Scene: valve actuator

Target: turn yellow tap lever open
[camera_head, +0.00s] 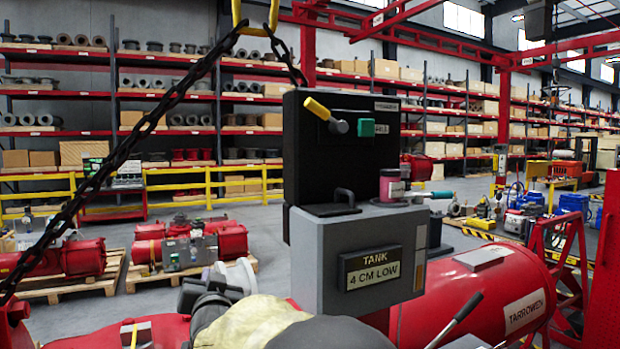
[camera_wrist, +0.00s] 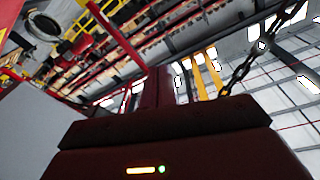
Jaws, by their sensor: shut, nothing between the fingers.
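A yellow tap lever (camera_head: 319,109) sticks out of the upper front of a dark box (camera_head: 340,160) in the head view. It slants from upper left down to a grey pivot, beside a green square (camera_head: 366,127). My gripper (camera_head: 200,292) shows at the lower left of the box, shut and empty, well below the lever and apart from it. My arm partly hides its outline. In the wrist view a dark reddish body fills the bottom, with a small bright yellow bar and green dot; I cannot tell whether these belong to the box.
Below the dark box is a grey tank (camera_head: 372,255) with a "4 CM LOW" sign. A heavy chain (camera_head: 130,140) hangs at the left. A red cylinder (camera_head: 480,300) lies at the right.

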